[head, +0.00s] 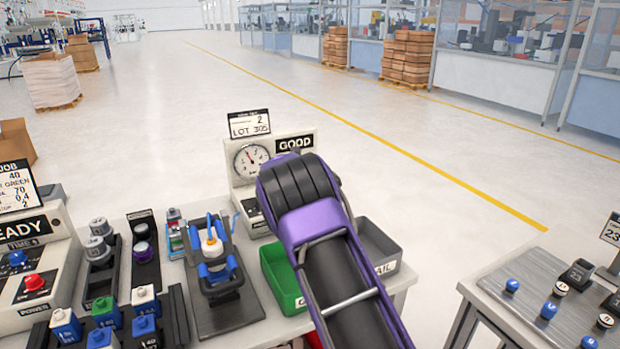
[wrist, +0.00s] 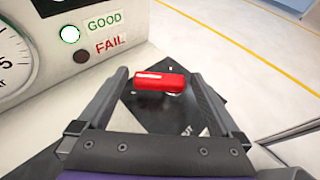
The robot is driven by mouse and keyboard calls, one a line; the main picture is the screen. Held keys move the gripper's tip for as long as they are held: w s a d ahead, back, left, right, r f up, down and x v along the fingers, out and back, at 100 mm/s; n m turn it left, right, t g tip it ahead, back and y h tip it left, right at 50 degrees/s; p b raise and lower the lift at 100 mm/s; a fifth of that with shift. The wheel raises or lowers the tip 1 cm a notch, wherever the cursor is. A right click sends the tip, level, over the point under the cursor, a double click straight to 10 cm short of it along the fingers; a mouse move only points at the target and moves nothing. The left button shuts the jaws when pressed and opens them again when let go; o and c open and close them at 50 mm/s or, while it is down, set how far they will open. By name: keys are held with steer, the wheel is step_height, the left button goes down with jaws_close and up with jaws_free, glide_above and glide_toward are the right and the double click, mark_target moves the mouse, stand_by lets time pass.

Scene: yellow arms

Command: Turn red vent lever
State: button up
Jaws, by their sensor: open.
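The red vent lever (wrist: 160,82) shows in the wrist view as a short red bar with a pale stripe, lying roughly crosswise over a dark plate. My gripper (wrist: 165,85) is open in the wrist view, with one finger on each side of the lever. I cannot tell whether either finger touches it. In the head view my purple and black arm covers the lever and my fingers. The gauge station (head: 250,160), with a dial and a GOOD sign, stands just left of my arm. It also shows in the wrist view (wrist: 45,75), its green GOOD lamp lit above a dark FAIL lamp.
A green bin (head: 282,280) and a grey bin (head: 378,245) flank my arm on the bench. A clamp fixture (head: 215,265) and a control box (head: 35,270) stand to the left. A second table (head: 545,300) is at the right, across a floor gap.

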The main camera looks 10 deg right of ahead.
steer(key=c, duration=1.2)
steer(key=shift+o, duration=0.2)
steer(key=shift+w+r+p, duration=0.15)
steer(key=shift+r+p, duration=0.05)
steer(key=shift+p, duration=0.45)
steer(key=m+h+p, duration=0.1)
steer(key=p, duration=0.1)
steer(key=shift+w+r+p, duration=0.1)
steer(key=shift+r+p, duration=0.1)
steer(key=shift+p, duration=0.2)
steer(key=shift+w+f+m+g+h+p, duration=0.1)
steer(key=shift+m+g+h+p, duration=0.2)
steer(key=shift+g+h+p, duration=0.1)
steer(key=shift+w+f+m+h, duration=0.1)
steer(key=shift+f+m+h, duration=0.1)
steer(key=shift+m+h, duration=0.15)
steer(key=shift+w+m+g+h+b, duration=0.2)
steer(key=shift+m+g+h+b, duration=0.3)
steer(key=shift+m+g+h, duration=0.45)
